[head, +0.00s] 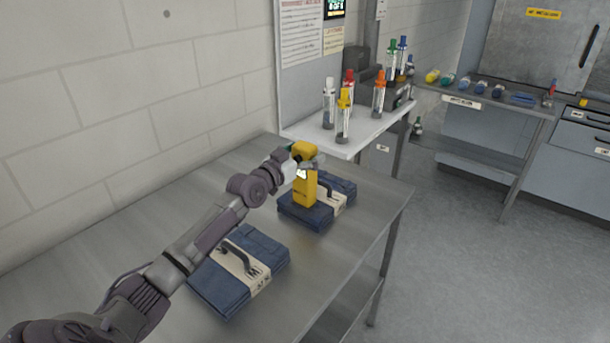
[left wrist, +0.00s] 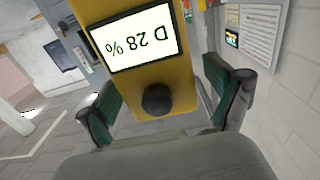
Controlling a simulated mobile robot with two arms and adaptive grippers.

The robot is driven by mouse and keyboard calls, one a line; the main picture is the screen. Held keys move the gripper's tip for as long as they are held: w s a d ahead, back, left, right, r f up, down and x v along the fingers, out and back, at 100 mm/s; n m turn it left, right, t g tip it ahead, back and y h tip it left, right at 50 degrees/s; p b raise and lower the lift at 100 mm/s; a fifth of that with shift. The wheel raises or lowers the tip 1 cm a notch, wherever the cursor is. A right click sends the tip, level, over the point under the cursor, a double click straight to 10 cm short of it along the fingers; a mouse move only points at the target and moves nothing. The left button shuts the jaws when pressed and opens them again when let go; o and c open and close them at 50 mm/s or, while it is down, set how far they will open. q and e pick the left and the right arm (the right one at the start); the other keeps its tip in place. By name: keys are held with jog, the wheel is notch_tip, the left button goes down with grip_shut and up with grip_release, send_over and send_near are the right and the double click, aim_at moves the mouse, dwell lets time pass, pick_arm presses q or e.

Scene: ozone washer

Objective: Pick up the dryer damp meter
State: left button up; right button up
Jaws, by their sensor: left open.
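The yellow dryer damp meter (head: 304,192) stands upright on the far folded blue bundle (head: 338,187) on the steel table. In the left wrist view the meter (left wrist: 178,88) fills the middle, with a lit screen reading D 28 % upside down and a black knob below it. My left gripper (head: 303,165) is at the upper part of the meter. Its green-padded fingers (left wrist: 160,100) are open, one on each side of the yellow body; a gap shows beside at least one finger. My right gripper is not in view.
A second folded blue bundle (head: 240,268) with a paper band and dark handle lies nearer on the steel table (head: 345,262). A white shelf (head: 352,141) with several colour-capped bottles stands behind. A block wall (head: 110,110) runs along the left.

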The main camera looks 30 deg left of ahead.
pick_arm(q)
jog(key=shift+s, duration=0.1)
jog(key=shift+c, duration=1.4)
grip_shut()
jog(key=shift+r, duration=0.1)
